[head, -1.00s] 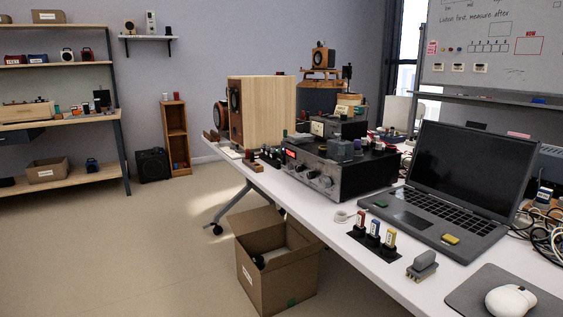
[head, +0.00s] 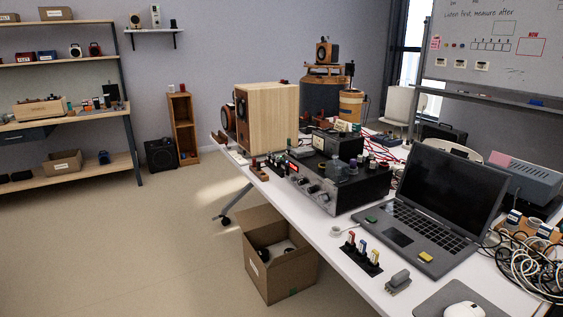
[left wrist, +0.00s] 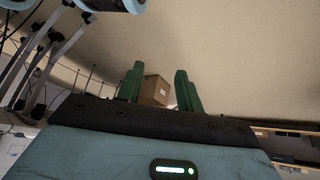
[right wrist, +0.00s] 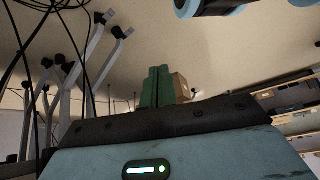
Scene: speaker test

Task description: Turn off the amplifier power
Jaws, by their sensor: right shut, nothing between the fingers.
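Which control is the power switch is too small to tell. Neither gripper shows in the head view. In the left wrist view my left gripper (left wrist: 160,88) has its green fingers apart, with nothing between them; a cardboard box lies beyond. In the right wrist view my right gripper (right wrist: 157,86) has its green fingers together and empty.
The open laptop (head: 440,200) stands right of the amplifier. Three coloured connectors on a strip (head: 362,252), a grey object (head: 398,282) and a mouse (head: 463,311) lie nearer. A wooden speaker (head: 265,118) stands behind. An open cardboard box (head: 277,268) sits on the floor; floor at left is clear.

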